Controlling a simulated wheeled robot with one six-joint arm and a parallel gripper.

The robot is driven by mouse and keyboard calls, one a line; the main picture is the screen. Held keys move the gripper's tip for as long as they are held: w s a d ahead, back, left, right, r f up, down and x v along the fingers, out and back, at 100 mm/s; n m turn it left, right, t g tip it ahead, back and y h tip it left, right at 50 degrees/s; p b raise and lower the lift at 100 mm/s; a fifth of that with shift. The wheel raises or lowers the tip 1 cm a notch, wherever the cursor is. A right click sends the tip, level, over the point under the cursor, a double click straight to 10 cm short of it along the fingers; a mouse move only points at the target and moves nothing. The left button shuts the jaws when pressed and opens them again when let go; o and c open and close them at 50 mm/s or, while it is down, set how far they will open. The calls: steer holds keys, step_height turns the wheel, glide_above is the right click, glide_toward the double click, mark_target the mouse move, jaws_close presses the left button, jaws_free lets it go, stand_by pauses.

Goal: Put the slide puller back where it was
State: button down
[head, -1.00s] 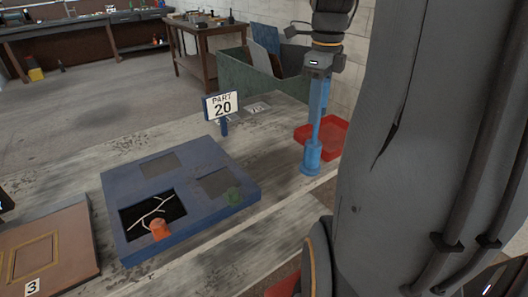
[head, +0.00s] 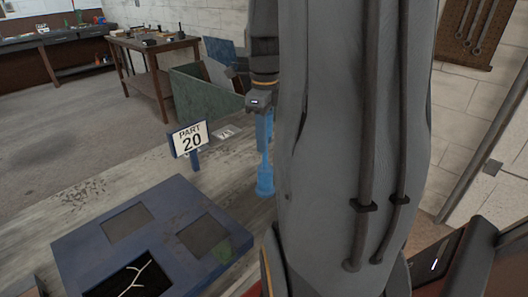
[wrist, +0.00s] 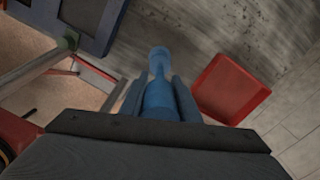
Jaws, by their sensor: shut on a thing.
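The slide puller looks to be the blue rod-like tool (head: 265,165) with a wider, flared lower end. It hangs nearly upright below my gripper (head: 263,112) in the head view. In the wrist view the blue puller (wrist: 158,62) runs away from between the two fingers of my gripper (wrist: 159,98), which is shut on it. Its flared end is over or near the bench top; I cannot tell whether it touches. A red tray (wrist: 230,90) lies to the right of the puller in the wrist view, apart from it; my arm hides it in the head view.
A green bin (head: 205,92) stands beyond the bench. A grey rod (wrist: 35,65) crosses the wrist view's left side.

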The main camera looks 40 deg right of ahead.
glide_above(265, 168)
steer(key=shift+w+d+f+p, duration=0.15)
steer(key=shift+w+f+p, duration=0.05)
steer(key=shift+f, duration=0.85)
steer(key=shift+w+d+f+p, duration=0.1)
steer(key=shift+w+f+p, duration=0.1)
steer(key=shift+f, duration=0.95)
steer(key=c, duration=1.3)
jaws_free()
steer(key=shift+s, duration=0.1)
steer(key=shift+c, duration=0.2)
step_height(265, 168, up, 12)
steer(key=shift+f+b, duration=0.1)
steer(key=shift+b, duration=1.1)
steer(key=shift+r, duration=0.3)
